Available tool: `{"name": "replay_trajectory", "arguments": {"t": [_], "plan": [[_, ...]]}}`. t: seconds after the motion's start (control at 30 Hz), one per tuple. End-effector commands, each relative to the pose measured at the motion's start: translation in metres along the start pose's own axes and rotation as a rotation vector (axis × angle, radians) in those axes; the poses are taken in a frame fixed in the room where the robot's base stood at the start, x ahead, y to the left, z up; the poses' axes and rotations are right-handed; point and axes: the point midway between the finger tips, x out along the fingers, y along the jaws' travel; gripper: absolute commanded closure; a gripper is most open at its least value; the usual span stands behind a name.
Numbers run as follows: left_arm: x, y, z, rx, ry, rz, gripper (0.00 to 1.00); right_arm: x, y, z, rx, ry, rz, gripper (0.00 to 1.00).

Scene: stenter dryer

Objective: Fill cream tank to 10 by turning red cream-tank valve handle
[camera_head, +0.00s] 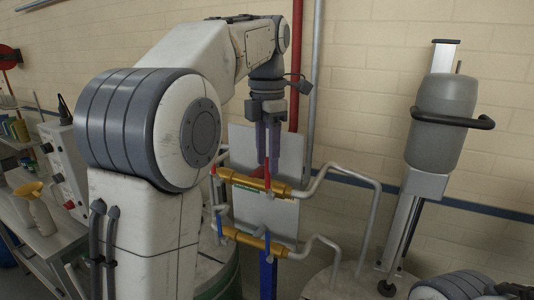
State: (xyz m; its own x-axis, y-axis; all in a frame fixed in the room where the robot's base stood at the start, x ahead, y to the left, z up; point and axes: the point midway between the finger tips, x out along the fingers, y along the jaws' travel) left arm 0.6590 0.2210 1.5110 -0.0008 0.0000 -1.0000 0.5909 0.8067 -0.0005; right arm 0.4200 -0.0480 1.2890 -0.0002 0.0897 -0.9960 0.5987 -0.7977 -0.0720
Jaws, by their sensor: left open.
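The red valve handle (267,174) stands up from the upper brass valve (250,184), which sits in a grey pipe in front of a pale panel. My left gripper (268,161) points down from above with its two dark fingers open. Its fingertips are at the top of the red handle; I cannot tell whether they touch it or straddle it. No level reading can be made out. My right gripper does not show; only a piece of my right arm is at the bottom right corner.
Bent grey pipes (352,172) run from the valves to a round drum top (340,284). A grey cylinder with a dark bar (443,108) stands on a column at the right. A bench (42,238) with bottles and a control box is at the left. A brick wall is behind.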

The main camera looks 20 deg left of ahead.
Motion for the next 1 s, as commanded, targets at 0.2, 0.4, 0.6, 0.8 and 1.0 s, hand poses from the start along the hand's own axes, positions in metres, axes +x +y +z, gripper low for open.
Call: {"name": "replay_trajectory", "arguments": {"t": [0.2,0.4,0.6,0.8,1.0], "plan": [[0.018,0.0,0.0,0.0,-0.001,0.001,0.52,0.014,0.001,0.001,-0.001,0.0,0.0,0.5],[0.032,0.0,0.0,0.0,0.0,0.0,0.52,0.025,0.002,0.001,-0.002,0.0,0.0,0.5],[0.039,0.0,0.0,0.0,-0.001,0.001,0.52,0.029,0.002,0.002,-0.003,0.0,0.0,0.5],[0.039,0.0,0.0,0.0,-0.001,0.001,0.52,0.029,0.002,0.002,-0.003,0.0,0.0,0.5],[0.039,0.0,0.0,0.0,-0.001,0.001,0.52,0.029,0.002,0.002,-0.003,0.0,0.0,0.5]]}}
